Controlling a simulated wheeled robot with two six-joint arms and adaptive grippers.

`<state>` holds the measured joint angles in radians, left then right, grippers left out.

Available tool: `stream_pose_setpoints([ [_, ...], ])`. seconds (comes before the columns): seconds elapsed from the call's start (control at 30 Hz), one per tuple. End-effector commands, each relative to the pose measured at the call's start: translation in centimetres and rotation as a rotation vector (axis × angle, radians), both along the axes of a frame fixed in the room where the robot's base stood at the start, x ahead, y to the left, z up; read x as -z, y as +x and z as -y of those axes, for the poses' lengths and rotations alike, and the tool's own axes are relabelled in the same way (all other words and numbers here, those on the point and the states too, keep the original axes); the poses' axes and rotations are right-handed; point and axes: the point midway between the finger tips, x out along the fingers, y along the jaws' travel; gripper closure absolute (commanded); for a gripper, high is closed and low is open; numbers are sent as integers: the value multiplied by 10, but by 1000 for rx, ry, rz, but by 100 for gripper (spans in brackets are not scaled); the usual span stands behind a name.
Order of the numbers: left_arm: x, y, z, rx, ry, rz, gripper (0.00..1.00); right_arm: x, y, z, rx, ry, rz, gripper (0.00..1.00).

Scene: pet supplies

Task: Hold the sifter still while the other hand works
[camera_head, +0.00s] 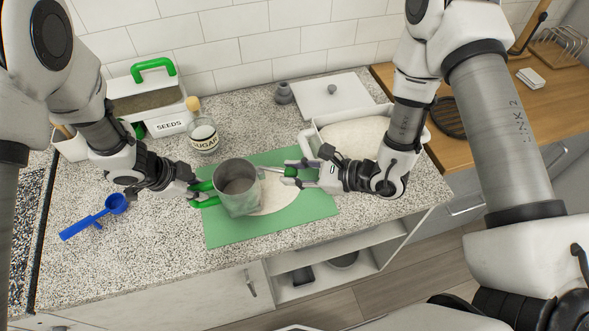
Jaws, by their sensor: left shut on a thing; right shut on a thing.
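The sifter, a grey metal cup (235,199), stands tilted slightly over the green mat (228,232). A flat pale round of dough or flour (280,196) lies on the mat, partly behind the sifter. I cannot tell whether the sifter touches it.
A blue scoop (95,217) lies to the left. The front counter strip is clear.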

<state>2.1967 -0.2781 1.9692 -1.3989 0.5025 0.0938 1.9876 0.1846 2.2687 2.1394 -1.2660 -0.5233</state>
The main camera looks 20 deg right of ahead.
Motion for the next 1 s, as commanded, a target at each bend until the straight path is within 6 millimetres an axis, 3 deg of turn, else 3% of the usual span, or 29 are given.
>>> stream_pose_setpoints([
  [0.23, 0, 0, 0, 1, 0, 1, 100, 1, 0, 1, 2, -3, -2, 100],
  [0.27, -1, 0, 0, 1, 0, 1, 100, 1, 0, 1, 2, -3, -2, 68],
  [0.33, -1, 0, 0, 1, 0, 1, 100, 1, 0, 1, 2, -3, -2, 45],
  [0.73, 0, 0, -1, -1, 1, 1, 100, -1, -2, 5, 4, -2, -3, 45],
  [1.0, 0, 0, -1, -1, 1, 1, 100, -19, -25, 40, 13, 4, -3, 45],
])
